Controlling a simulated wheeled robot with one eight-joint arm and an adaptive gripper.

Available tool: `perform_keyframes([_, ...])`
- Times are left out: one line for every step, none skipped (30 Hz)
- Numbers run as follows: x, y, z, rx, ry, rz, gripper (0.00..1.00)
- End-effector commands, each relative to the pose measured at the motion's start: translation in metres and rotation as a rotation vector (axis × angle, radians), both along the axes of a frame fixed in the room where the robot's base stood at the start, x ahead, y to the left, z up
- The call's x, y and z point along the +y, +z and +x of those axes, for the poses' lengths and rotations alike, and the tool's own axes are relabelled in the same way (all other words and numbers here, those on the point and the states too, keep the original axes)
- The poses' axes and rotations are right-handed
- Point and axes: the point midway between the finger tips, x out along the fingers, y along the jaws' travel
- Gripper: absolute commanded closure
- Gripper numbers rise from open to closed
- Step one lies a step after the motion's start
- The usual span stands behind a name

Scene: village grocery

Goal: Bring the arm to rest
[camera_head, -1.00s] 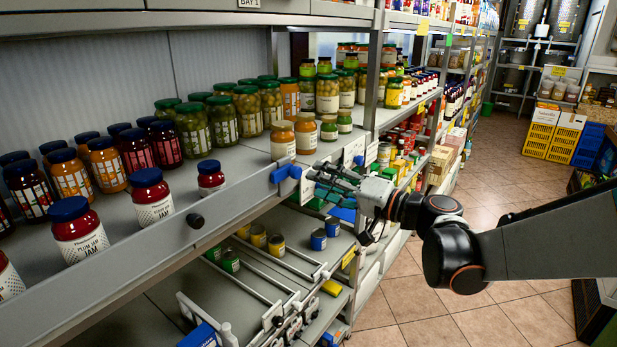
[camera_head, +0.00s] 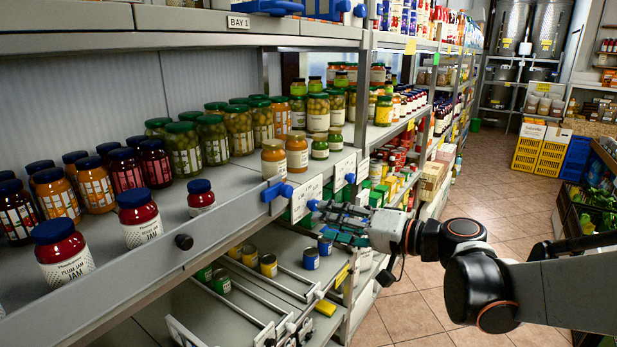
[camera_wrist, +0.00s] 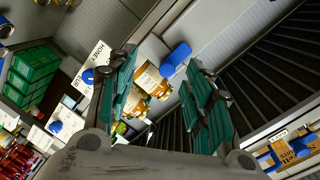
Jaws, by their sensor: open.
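My gripper (camera_head: 335,222) is open, in front of the shelf edge at the middle of the head view. Nothing is seen between its fingers. In the wrist view my gripper (camera_wrist: 160,105) shows two green finger pads spread apart. My arm reaches in from the right of the head view.
The shelf's front rail (camera_head: 150,262) carries blue clips (camera_head: 277,191) and white cards close to my gripper. Jam jars (camera_head: 62,250) and pickle jars (camera_head: 183,150) stand on the shelf. Tins (camera_head: 268,265) stand below. Tiled floor (camera_head: 410,310) is clear at right; yellow crates (camera_head: 540,150) stand far back.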

Motion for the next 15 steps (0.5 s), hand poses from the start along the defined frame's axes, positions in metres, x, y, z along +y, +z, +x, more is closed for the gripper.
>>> perform_keyframes([0.008, -0.011, -0.014, 0.028, 0.009, -0.061, 0.54])
perform_keyframes([0.011, -0.017, -0.022, 0.045, 0.011, -0.102, 0.54])
perform_keyframes([0.014, -0.026, -0.033, 0.068, 0.012, -0.158, 0.54])
perform_keyframes([0.016, -0.033, -0.041, 0.085, 0.013, -0.201, 0.54])
perform_keyframes([0.016, -0.039, -0.049, 0.1, 0.012, -0.244, 0.54])
perform_keyframes([0.017, -0.048, -0.06, 0.119, 0.011, -0.302, 0.54])
perform_keyframes([0.016, -0.054, -0.068, 0.133, 0.011, -0.343, 0.54])
perform_keyframes([0.015, -0.06, -0.077, 0.145, 0.008, -0.387, 0.54])
perform_keyframes([0.008, -0.069, -0.087, 0.162, -0.008, -0.437, 0.54])
perform_keyframes([0.004, -0.076, -0.095, 0.174, -0.018, -0.477, 0.54])
perform_keyframes([-0.001, -0.082, -0.103, 0.185, -0.027, -0.515, 0.54])
perform_keyframes([-0.008, -0.09, -0.113, 0.198, -0.041, -0.567, 0.54])
perform_keyframes([-0.014, -0.096, -0.121, 0.207, -0.054, -0.606, 0.54])
perform_keyframes([-0.019, -0.101, -0.128, 0.216, -0.066, -0.644, 0.54])
perform_keyframes([-0.028, -0.109, -0.139, 0.224, -0.082, -0.696, 0.54])
